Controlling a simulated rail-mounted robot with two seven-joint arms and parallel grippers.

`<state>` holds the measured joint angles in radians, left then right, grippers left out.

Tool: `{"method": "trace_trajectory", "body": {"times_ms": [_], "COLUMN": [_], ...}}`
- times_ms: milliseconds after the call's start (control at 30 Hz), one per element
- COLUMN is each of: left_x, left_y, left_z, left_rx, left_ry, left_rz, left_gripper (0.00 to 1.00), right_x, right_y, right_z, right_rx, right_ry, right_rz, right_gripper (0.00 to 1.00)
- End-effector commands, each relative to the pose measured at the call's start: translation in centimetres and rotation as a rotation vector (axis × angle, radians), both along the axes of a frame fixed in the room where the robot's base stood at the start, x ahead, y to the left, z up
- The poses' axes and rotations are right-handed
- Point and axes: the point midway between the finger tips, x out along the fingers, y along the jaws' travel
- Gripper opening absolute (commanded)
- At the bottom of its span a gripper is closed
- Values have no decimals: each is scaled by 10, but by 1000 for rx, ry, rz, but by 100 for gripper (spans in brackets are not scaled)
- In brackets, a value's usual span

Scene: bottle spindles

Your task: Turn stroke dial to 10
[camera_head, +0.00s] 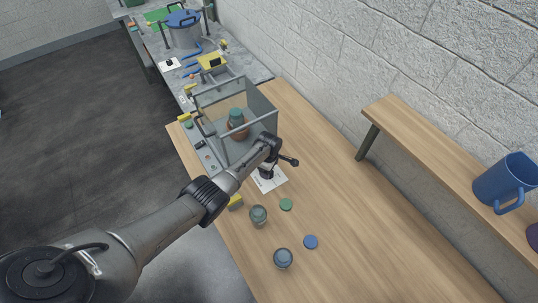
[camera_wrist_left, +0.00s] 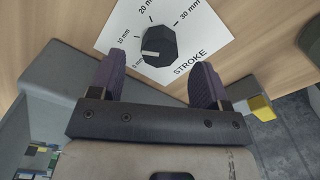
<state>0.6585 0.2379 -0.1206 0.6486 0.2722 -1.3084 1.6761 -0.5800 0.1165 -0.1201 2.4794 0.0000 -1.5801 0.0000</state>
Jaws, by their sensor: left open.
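The stroke dial (camera_wrist_left: 158,45) is a black faceted knob on a white plate (camera_wrist_left: 110,38). The plate is printed STROKE, with tick marks and labels including 10 mm, 20 mm and 30 mm. The knob's pale pointer mark faces left, near the lowest label, below the 10 mm label. My left gripper (camera_wrist_left: 156,78) is open, its two purple fingers apart and just short of the knob, one toward each side. In the head view the left gripper (camera_head: 267,171) is over the plate (camera_head: 271,184) and hides most of the dial. My right gripper is not in view.
A clear-walled enclosure (camera_head: 262,108) with a brown, green-capped bottle (camera_head: 237,121) stands behind the gripper. Two jars (camera_head: 258,215) and green (camera_head: 286,204) and blue (camera_head: 310,241) lids lie nearer. A raised wooden shelf (camera_head: 430,150) with a blue mug (camera_head: 503,182) is at right.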

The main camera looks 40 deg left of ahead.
Motion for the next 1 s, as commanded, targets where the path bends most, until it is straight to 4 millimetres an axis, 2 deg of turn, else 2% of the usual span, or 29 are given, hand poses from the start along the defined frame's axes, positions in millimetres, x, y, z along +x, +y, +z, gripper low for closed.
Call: {"method": "trace_trajectory", "body": {"times_ms": [33, 100, 300, 500, 700, 1000], "left_x": [0, 0, 0, 0, 0, 0], "left_y": [0, 0, 1, 1, 0, 0], "left_z": [15, 29, 64, 91, 104, 107], "left_rx": [0, 2, 2, 1, 1, 1], "left_ry": [-2, -3, -3, -2, 0, 1], "left_rz": [-1, -1, -1, 0, 0, 0], "left_gripper": [70, 70, 70, 70, 70, 70], "right_x": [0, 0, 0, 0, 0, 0], "right_y": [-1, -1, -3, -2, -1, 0], "right_z": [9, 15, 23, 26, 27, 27], "right_rx": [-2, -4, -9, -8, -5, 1], "right_ry": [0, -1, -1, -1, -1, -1], "right_rz": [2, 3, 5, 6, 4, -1], "right_gripper": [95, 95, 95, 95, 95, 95]}}
